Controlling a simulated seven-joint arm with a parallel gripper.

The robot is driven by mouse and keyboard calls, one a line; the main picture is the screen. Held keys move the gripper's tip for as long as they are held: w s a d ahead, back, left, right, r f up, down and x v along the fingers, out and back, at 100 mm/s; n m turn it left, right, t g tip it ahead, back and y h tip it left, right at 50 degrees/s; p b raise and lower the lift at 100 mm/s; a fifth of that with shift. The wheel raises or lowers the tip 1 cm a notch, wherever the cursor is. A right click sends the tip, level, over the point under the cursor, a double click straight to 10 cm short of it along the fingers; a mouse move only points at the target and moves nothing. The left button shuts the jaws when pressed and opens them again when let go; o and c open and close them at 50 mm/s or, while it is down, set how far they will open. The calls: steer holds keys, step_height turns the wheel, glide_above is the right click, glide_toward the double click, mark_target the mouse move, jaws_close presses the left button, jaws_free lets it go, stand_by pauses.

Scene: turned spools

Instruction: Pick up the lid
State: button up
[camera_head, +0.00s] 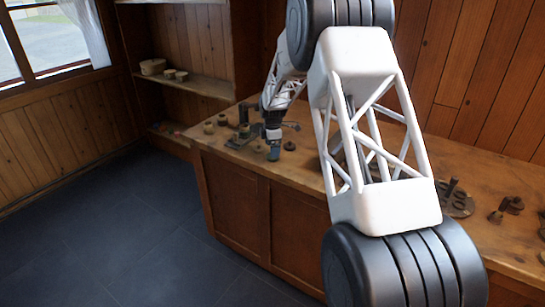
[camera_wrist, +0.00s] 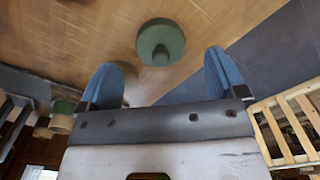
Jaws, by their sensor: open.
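The lid, a round dull-green disc with a knob in its middle (camera_wrist: 160,42), lies on the wooden worktop in the wrist view. My gripper (camera_wrist: 160,76) has its two blue fingers spread wide, with nothing between them. The lid shows just beyond the fingertips, roughly centred between them and apart from both. In the head view my gripper (camera_head: 273,146) points down over the left part of the worktop. A small greenish shape there, just below the fingers, looks like the lid, mostly hidden by them.
The wooden worktop (camera_head: 312,172) carries several turned pieces around my gripper, among them a small dark knobbed piece (camera_head: 289,145) close on the right. A dark round stand (camera_head: 455,203) sits farther right. The worktop's front edge is close to the lid. Shelves (camera_head: 195,84) stand behind left.

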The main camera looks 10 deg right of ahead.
steer(key=shift+f, duration=1.75)
steer(key=c, duration=1)
